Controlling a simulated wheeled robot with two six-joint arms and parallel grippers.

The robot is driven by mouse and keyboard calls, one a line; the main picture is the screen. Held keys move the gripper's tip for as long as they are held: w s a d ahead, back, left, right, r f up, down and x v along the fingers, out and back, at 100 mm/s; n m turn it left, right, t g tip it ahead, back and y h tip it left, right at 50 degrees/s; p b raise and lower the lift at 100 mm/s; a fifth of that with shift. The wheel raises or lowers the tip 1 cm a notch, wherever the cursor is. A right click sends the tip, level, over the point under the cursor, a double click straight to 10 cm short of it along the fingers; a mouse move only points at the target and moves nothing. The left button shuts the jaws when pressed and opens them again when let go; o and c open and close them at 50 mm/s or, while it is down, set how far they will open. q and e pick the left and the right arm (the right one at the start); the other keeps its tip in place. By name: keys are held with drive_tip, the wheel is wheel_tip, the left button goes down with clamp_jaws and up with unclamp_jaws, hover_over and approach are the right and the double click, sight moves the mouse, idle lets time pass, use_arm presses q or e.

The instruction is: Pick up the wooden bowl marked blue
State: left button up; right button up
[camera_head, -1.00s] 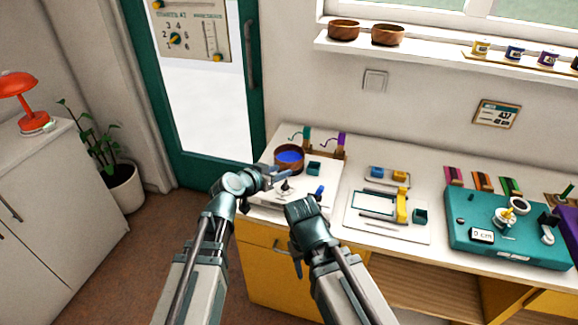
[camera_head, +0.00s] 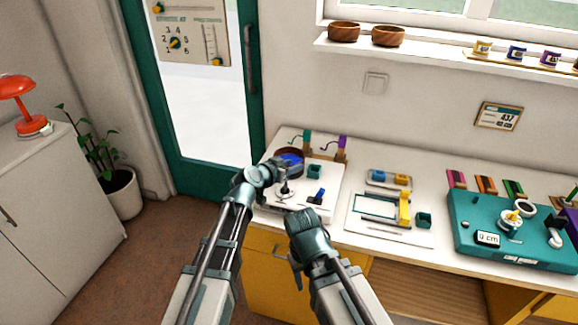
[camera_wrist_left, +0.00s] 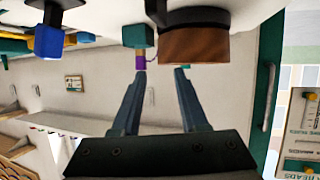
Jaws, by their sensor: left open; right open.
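The wooden bowl (camera_head: 297,152) with a blue inside stands on the white board at the desk's left end, partly hidden by my left arm. It also shows as a brown wall with a dark rim at the top of the left wrist view (camera_wrist_left: 195,45). My left gripper (camera_head: 282,172) is at the near side of the bowl. Its open fingers (camera_wrist_left: 160,73) point towards the bowl, with nothing between them. Contact with the bowl cannot be told. My right gripper (camera_head: 302,224) is open at the desk's front edge, away from the bowl.
A teal cup (camera_head: 314,171) stands right beside the bowl. Hooked stands (camera_head: 342,150) are behind it. A blue-tipped peg (camera_head: 318,195) is in front. A white tray with a frame and a teal board (camera_head: 480,240) lie farther right. Two more wooden bowls (camera_head: 388,36) sit on the shelf.

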use_arm(q)
drive_tip(key=b+x, duration=0.2)
drive_tip(key=x, duration=0.3)
drive_tip(key=shift+w+d+f, duration=0.15)
drive_tip(key=shift+w, duration=0.1)
drive_tip(key=shift+s, duration=0.1)
clamp_jaws()
idle(1.1)
